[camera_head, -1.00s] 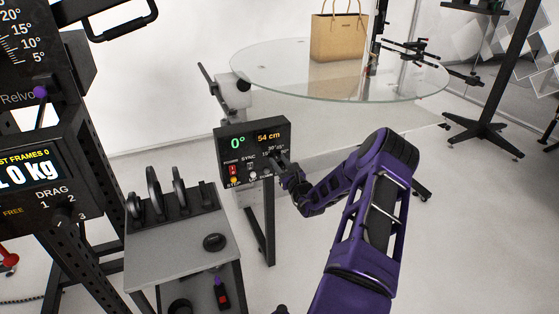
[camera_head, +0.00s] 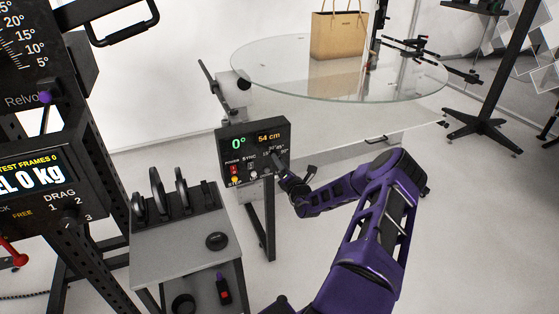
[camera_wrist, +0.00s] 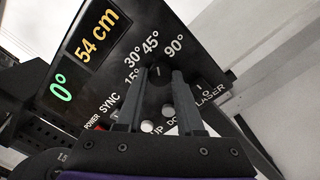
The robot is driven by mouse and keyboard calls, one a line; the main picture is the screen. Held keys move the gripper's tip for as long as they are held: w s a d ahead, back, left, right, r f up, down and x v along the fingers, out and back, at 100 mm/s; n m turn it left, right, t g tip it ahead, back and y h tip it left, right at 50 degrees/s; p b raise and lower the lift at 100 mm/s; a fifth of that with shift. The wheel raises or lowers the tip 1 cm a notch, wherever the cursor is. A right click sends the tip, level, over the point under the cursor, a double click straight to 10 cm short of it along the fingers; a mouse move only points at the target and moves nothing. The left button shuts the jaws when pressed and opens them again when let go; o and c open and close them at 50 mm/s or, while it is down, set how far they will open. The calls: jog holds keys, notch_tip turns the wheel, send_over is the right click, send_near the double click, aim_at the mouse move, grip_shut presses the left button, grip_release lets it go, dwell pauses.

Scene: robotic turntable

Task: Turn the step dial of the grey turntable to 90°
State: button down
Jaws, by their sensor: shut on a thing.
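The turntable's black control panel (camera_head: 228,150) stands on a post below the round glass top (camera_head: 290,88). Its displays read 0° and 54 cm. In the wrist view the step dial (camera_wrist: 158,74) is a dark round knob with a thin light mark, below the printed labels 15°, 30°, 45° and 90°. The mark points roughly up, toward the 45° to 90° side; its exact setting is hard to tell. My gripper (camera_wrist: 160,76) has one finger on each side of the dial and is shut on it. In the head view my gripper (camera_head: 279,160) reaches the panel's right part and hides the dial.
A paper bag (camera_head: 338,38) stands on the glass top. A grey cart (camera_head: 180,245) with upright black holders stands left of the panel. A black rack with a kg display (camera_head: 38,178) is at far left. Switches and buttons (camera_wrist: 147,126) sit near my fingers.

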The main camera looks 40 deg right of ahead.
jog(key=shift+a+f+m+p, duration=0.1)
jog(key=shift+m+p, duration=0.75)
jog(key=shift+m, duration=3.05)
jog(key=c, duration=0.5)
grip_release()
jog(key=shift+c, duration=0.2)
jog(key=p+v, duration=0.1)
jog(key=v, duration=1.6)
jog(key=shift+s+a, duration=0.15)
jog(key=shift+a, duration=0.15)
